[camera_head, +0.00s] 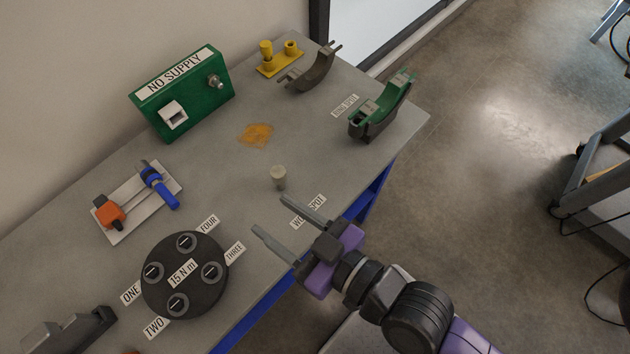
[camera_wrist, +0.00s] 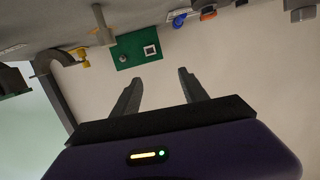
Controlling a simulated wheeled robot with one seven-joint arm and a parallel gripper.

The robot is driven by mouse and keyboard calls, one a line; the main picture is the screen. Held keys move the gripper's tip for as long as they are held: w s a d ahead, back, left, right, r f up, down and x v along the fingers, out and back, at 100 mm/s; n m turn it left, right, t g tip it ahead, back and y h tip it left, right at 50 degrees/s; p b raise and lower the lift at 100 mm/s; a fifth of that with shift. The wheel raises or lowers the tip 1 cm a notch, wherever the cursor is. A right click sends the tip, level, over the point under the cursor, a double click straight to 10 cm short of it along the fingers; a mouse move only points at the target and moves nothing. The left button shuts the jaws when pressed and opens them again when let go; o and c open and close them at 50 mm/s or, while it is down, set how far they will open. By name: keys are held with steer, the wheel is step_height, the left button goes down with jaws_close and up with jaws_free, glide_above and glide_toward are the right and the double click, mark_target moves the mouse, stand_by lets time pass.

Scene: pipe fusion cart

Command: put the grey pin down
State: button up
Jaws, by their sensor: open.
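The grey pin (camera_head: 278,177) stands upright on the bench top, in the open middle part near the front edge. My gripper (camera_head: 270,215) is open, with its two fingers apart and nothing between them. The pin is just beyond the fingertips and clear of them. In the wrist view, which is upside down, my gripper (camera_wrist: 160,78) is open and empty, and a pale upright piece that looks like the grey pin (camera_wrist: 103,25) is off to the upper left. The "work spot" label (camera_head: 308,212) is partly hidden by a finger.
A green "no supply" box (camera_head: 195,100), a yellow fixture (camera_head: 280,60) and a dark curved clamp (camera_head: 313,75) stand at the back. A green-topped clamp (camera_head: 381,108) is at the right. A round dark plate (camera_head: 185,290) and a blue-handled tool (camera_head: 158,185) are at the left.

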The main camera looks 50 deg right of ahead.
steer(key=s+d, duration=0.4)
steer(key=s, duration=0.3)
steer(key=s+d+g+h, duration=0.1)
steer(key=s+d, duration=0.3)
steer(key=s, duration=0.3)
steer(key=shift+d+r+m, duration=0.25)
steer(key=shift+m, duration=0.05)
steer(key=shift+s, duration=0.1)
steer(key=shift+f+b, duration=0.5)
